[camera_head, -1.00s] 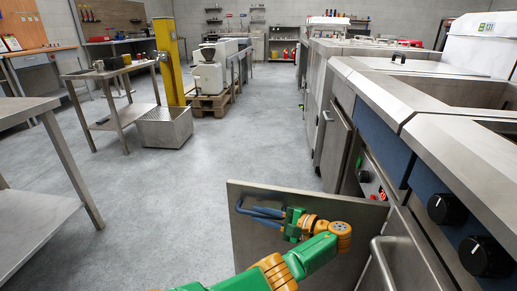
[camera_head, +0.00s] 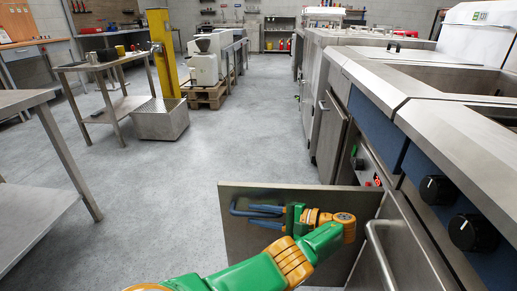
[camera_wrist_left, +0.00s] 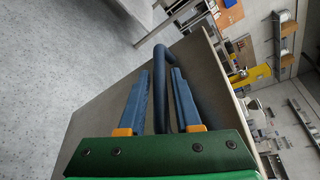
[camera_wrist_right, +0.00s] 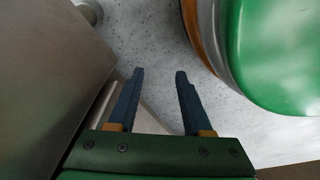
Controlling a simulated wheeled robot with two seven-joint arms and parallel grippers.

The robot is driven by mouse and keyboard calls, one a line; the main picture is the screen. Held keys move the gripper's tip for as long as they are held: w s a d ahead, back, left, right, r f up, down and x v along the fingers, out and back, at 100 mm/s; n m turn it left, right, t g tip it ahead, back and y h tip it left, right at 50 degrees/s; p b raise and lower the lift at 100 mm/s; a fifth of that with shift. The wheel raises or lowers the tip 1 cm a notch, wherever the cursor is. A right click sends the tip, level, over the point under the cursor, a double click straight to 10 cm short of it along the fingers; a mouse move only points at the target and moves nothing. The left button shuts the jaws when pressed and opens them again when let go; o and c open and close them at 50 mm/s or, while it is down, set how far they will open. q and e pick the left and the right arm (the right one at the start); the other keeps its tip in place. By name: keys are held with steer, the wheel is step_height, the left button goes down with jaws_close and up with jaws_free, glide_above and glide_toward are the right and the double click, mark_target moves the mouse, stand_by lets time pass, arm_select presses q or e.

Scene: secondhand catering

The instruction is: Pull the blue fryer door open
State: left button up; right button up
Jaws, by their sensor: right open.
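The fryer door (camera_head: 240,240) stands swung out from the fryer front, its flat metal panel facing me in the head view. My right gripper (camera_wrist_right: 159,73) is open and empty, low beside a metal panel, out of the head view.
The fryer front with black knobs (camera_head: 473,232) and a bar handle (camera_head: 378,245) lies at the right. A steel table (camera_head: 45,130) stands at the left. A yellow post (camera_head: 162,60) and a machine on a pallet (camera_head: 207,95) are farther back. The middle floor is clear.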

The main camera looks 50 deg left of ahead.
arm_select(q)
steer(key=shift+o, duration=0.7)
steer(key=shift+r+p, duration=0.3)
step_height(320, 180, up, 3)
steer(key=p, duration=0.3)
steer(key=shift+r+p, duration=0.2)
steer(key=shift+p, duration=0.2)
steer(key=s+d+r+p, duration=0.9)
steer(key=d+p, duration=0.1)
steer(key=p, duration=1.1)
steer(key=shift+s, duration=0.4)
arm_select(e)
steer(key=s+r, duration=0.3)
steer(key=r, duration=0.8)
steer(key=s+r+g, duration=0.1)
steer(key=s+r, duration=0.3)
steer(key=r, duration=0.8)
steer(key=shift+s+a, duration=0.15)
steer(key=shift+a, duration=0.25)
